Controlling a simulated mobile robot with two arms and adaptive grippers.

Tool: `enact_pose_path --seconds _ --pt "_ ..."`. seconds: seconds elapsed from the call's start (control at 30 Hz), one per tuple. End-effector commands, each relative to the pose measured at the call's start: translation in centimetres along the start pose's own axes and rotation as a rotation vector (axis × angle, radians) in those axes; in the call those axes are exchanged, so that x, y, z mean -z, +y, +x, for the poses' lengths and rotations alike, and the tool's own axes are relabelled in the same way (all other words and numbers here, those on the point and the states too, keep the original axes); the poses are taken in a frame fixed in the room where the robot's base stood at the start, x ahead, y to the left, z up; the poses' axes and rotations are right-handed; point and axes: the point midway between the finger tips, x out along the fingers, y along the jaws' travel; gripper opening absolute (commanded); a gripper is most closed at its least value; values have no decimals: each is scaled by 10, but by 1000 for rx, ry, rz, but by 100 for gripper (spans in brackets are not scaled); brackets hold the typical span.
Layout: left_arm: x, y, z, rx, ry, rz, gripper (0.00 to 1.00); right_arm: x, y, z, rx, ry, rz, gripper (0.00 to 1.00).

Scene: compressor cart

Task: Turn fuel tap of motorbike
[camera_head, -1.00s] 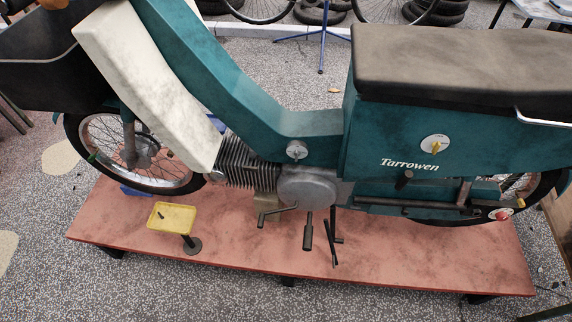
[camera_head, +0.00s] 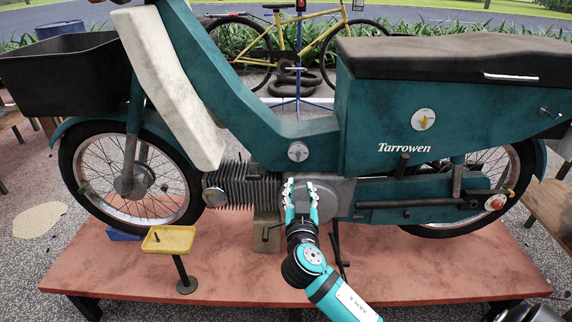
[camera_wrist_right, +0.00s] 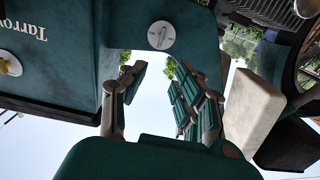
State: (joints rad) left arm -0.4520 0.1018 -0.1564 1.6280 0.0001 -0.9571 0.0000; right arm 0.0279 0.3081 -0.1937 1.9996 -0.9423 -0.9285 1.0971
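The teal motorbike (camera_head: 262,124) stands upright on a low red platform. A round grey dial with a raised lever (camera_head: 298,151) is on the lower teal frame. In the right wrist view this dial (camera_wrist_right: 161,35) has small markings around it, too small to read. A yellow knob on a white disc (camera_head: 424,120) is on the side panel above "Tarrowen"; it also shows in the wrist view (camera_wrist_right: 10,62). I cannot tell by label which is the fuel tap. My right gripper (camera_head: 301,184) is open and empty, fingers pointing up, just below the grey dial, apart from it.
The finned engine (camera_head: 242,187) and its round cover lie beside and behind my right gripper. A yellow tray on a stand (camera_head: 168,239) is at the left front. The red platform (camera_head: 120,275) extends in front. A yellow bicycle (camera_head: 310,45) stands behind.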

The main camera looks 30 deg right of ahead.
Motion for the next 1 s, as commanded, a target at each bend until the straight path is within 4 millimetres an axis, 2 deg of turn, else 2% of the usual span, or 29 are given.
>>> enact_pose_path --seconds 0.4,0.6,0.8,1.0 --pt "-2 0 3 0 -3 1 0 1 0 91 -1 1 -4 31" --pt "1 0 0 0 4 0 0 1 0 130 -1 0 -3 31" --pt "3 0 -3 0 -1 0 0 0 0 152 1 -1 -2 31" --pt "8 0 -8 0 10 -1 0 -1 -1 158 2 -2 -1 31"
